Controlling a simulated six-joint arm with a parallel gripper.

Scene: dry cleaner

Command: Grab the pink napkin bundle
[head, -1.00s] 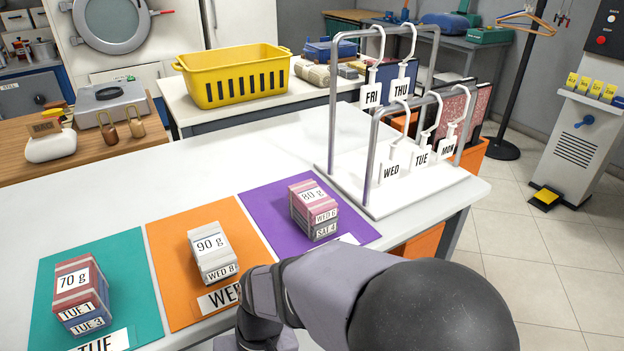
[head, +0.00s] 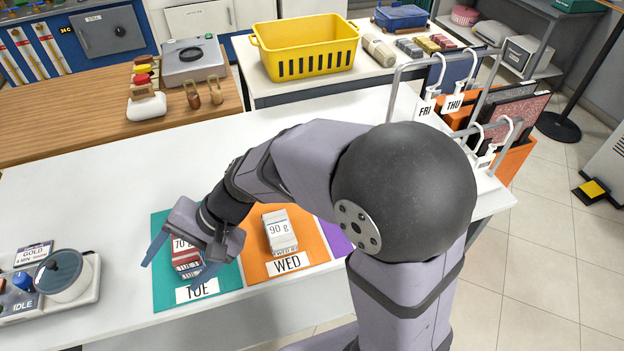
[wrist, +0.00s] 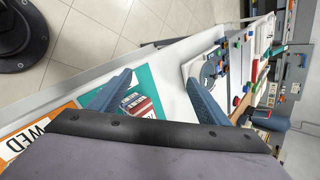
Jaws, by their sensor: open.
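My gripper (head: 170,270) is open over the teal mat (head: 165,225), pointing down with its fingers spread near a stack of napkin bundles (head: 186,264). The stack carries a 70 g label, partly covered by the gripper, and shows red and white stripes. In the wrist view the stack (wrist: 139,105) lies between the fingers, closer to the left one. No pink bundle shows clearly on the near table. The purple mat (head: 336,232) is mostly behind my arm, and whatever is on it is hidden. Pinkish-red bundles (head: 443,42) lie on the back table.
A grey-white 90 g stack (head: 280,232) stands on the orange mat (head: 262,262). A tray with a round grey-lidded pot (head: 62,275) is at the left. A hanging rack (head: 395,85) stands right. A yellow basket (head: 305,45) is behind. The table's middle is clear.

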